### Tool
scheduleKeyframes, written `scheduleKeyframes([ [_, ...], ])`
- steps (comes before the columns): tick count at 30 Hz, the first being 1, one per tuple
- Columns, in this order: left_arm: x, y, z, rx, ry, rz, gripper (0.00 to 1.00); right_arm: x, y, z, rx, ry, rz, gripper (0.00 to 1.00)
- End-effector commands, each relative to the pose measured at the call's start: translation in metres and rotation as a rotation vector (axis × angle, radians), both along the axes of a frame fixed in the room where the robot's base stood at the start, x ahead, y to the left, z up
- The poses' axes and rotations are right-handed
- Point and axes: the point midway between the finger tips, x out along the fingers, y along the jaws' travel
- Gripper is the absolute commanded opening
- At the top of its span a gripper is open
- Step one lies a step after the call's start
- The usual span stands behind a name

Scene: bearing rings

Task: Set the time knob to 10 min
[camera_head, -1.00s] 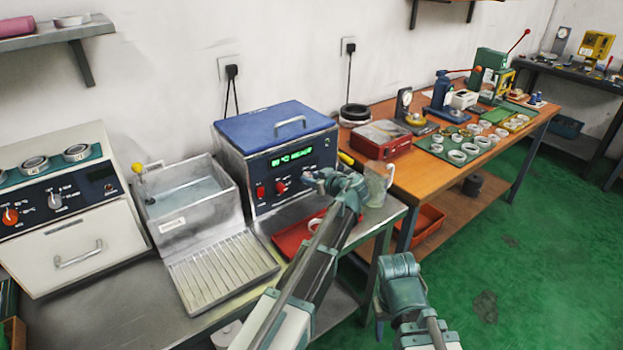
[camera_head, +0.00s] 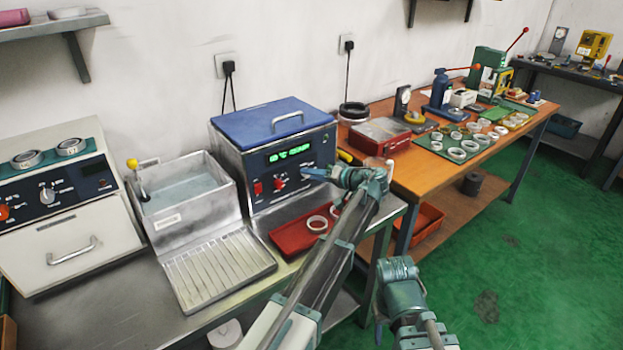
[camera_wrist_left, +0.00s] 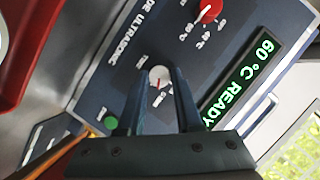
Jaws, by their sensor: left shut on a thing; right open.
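The ultrasonic cleaner (camera_head: 240,165) has a blue lid and a dark front panel with a lit green display. In the left wrist view the display (camera_wrist_left: 240,82) reads 60 °C READY. The time knob (camera_wrist_left: 159,74) is pale and round with a red pointer mark. Its pointer runs toward the small print below it, which I cannot read for certain. My left gripper (camera_head: 308,173) is at the panel's right side. In the wrist view its two dark fingers (camera_wrist_left: 160,88) are shut on the time knob from both sides. My right gripper (camera_head: 385,312) hangs low at right, open, mostly hidden by its wrist.
A red knob (camera_wrist_left: 208,10) and a green button (camera_wrist_left: 110,122) flank the time knob. A red tray (camera_head: 290,238) with pale rings lies before the cleaner, under my left arm. A sink (camera_head: 185,200) stands left, and a white oven (camera_head: 60,215) further left.

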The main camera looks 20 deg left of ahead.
Motion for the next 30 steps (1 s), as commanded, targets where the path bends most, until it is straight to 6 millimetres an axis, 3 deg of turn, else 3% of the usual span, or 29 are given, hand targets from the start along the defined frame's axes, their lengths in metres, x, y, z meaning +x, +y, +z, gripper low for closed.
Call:
scheduleKeyframes([
  [15, 0.002, -0.003, -0.009, 0.276, 0.363, 0.001, 0.0, 0.0, 0.0, -0.04, 0.0, 0.0, 0.0, 0.5],
  [30, 0.002, -0.003, -0.007, 0.411, 0.538, -0.001, 0.0, 0.0, 0.0, -0.057, 0.0, 0.0, 0.0, 0.5],
])
